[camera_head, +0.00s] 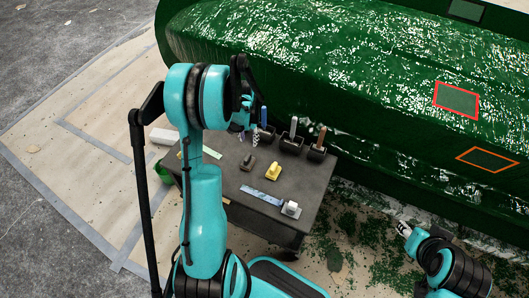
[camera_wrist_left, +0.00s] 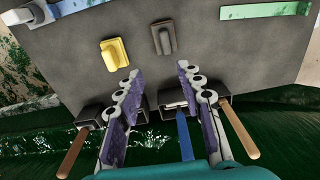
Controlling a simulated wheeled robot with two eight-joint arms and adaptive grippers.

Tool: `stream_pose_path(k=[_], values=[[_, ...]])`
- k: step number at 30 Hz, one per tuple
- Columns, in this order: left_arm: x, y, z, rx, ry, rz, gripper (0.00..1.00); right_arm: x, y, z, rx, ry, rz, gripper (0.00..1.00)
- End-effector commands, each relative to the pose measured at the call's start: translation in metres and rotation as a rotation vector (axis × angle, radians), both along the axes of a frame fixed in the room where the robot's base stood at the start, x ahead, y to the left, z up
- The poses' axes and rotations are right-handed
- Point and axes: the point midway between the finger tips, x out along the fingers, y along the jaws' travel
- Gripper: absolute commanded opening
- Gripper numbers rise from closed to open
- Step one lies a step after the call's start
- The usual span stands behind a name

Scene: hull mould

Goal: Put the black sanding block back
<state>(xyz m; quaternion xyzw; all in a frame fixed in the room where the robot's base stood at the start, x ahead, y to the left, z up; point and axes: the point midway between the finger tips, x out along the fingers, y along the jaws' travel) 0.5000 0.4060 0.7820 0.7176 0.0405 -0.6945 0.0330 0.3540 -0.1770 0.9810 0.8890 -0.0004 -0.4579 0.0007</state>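The black sanding block (camera_head: 248,161), a dark grey block with a raised grip, lies on the dark table (camera_head: 228,172). In the left wrist view the block (camera_wrist_left: 163,38) lies just beyond my left gripper (camera_wrist_left: 160,70), whose two fingers are apart with nothing between them. In the head view my left gripper (camera_head: 243,124) hangs over the table's far side, partly hidden by my arm. A yellow block (camera_head: 273,171) of like shape lies beside the black one. My right gripper (camera_head: 404,228) is low at the right, away from the table; its fingers are too small to judge.
Several black holders with handled tools (camera_head: 291,143) line the table's far edge. A blue strip (camera_head: 262,195) and a grey-white block (camera_head: 291,208) lie at the near edge. A green strip (camera_wrist_left: 265,11) lies at the other end. The green hull mould (camera_head: 370,80) rises behind.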

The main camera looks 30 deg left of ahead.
Motion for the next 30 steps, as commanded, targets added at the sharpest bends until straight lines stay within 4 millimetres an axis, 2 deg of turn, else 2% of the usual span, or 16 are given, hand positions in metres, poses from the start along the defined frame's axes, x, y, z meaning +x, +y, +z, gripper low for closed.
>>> stream_pose_path(k=[1, 5, 9, 15, 21, 25, 30], values=[[-0.001, -0.013, 0.019, 0.008, -0.019, -0.008, 0.37, 0.0, 0.0, 0.0, 0.0, 0.0, 0.0, 0.4], [-0.006, -0.052, 0.074, 0.037, -0.099, -0.026, 0.37, 0.0, 0.0, 0.0, 0.0, 0.0, 0.0, 0.4], [-0.024, -0.096, 0.126, 0.058, -0.197, -0.044, 0.37, 0.0, 0.0, 0.0, 0.0, 0.0, 0.0, 0.4], [-0.065, -0.153, 0.176, 0.067, -0.339, -0.067, 0.37, 0.0, 0.0, 0.0, 0.0, 0.0, 0.0, 0.4], [-0.112, -0.199, 0.197, 0.05, -0.478, -0.09, 0.37, 0.0, 0.0, 0.0, 0.0, 0.0, 0.0, 0.4], [-0.133, -0.216, 0.199, 0.034, -0.543, -0.099, 0.37, 0.0, 0.0, 0.0, 0.0, 0.0, 0.0, 0.4], [-0.145, -0.225, 0.198, 0.022, -0.582, -0.104, 0.37, 0.0, 0.0, 0.0, 0.0, 0.0, 0.0, 0.4]])
